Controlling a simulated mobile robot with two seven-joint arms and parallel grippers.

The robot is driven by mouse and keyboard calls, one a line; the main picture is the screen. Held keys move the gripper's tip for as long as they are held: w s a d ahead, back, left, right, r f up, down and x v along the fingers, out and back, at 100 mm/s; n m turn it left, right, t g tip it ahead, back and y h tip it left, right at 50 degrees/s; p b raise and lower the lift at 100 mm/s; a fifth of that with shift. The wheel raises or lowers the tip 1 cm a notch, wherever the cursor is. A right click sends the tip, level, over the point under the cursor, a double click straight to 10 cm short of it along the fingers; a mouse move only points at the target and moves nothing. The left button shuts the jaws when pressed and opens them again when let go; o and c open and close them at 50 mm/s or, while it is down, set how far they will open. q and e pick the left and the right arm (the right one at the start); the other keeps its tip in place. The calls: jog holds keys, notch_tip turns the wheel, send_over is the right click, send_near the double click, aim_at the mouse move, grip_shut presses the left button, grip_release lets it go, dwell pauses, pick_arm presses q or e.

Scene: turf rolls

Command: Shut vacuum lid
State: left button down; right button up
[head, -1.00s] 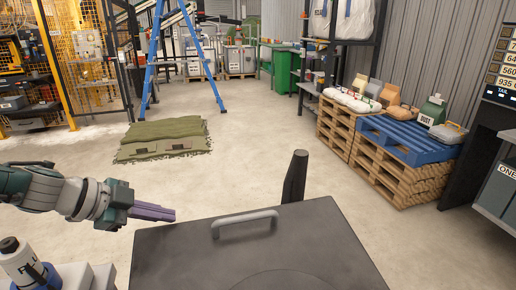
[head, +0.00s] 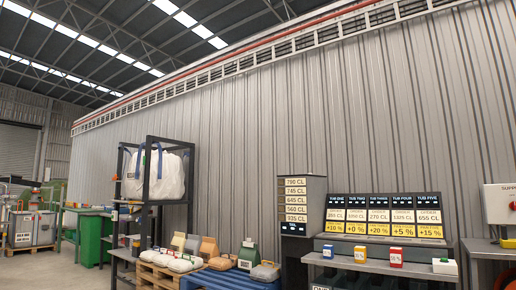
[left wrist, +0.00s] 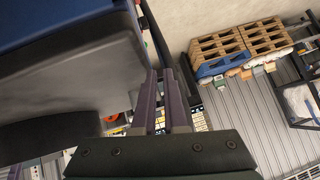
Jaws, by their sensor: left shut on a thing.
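The head view has tipped up to the wall and shows neither the vacuum nor my grippers. In the left wrist view, my left gripper (left wrist: 165,74) has purple fingers close together, shut at the end of a thin dark bar. The bar runs along the edge of a large grey and black body (left wrist: 70,85), which fills the left side and looks like the vacuum lid. The fingertips hide the exact grip, and I cannot tell how far open the lid is. My right gripper is in neither view.
In the head view, a shelf frame holds a white bulk bag (head: 155,175). Sacks lie on pallets below it, with a blue pallet (head: 208,281) beside them. A bench with a price display (head: 385,215) stands at the right. Pallets (left wrist: 225,45) also show in the left wrist view.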

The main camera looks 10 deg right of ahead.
pick_arm(q)
jog(key=shift+s+a+f+y, duration=0.15)
jog(key=shift+s+f+y, duration=0.25)
jog(key=shift+f, duration=0.45)
jog(key=s+a+r+p, duration=0.2)
jog(key=r+p, duration=0.2)
jog(key=r, duration=0.2)
jog(key=s+a+r+p, duration=0.2)
jog(key=s+r+p, duration=0.15)
jog(key=r, duration=0.35)
jog(key=w+d+f+n+t+y+p, duration=0.1)
jog(key=w+d+n, duration=0.1)
jog(key=d, duration=0.7)
jog(key=w+d+f+n+y+p, duration=0.1)
jog(key=d+f+p, duration=0.1)
jog(key=d, duration=0.8)
jog(key=s+d+r+n+g+y+p, duration=0.2)
jog(key=s+d+r+n+g, duration=0.3)
jog(key=s+r, duration=0.6)
notch_tip(320, 180, up, 37)
jog(key=s+d+p, duration=0.1)
jog(key=p, duration=3.6)
jog(key=shift+s+r+m+g+p, duration=0.2)
jog(key=shift+s+m+g+p, duration=0.15)
jog(key=shift+m+g, duration=0.05)
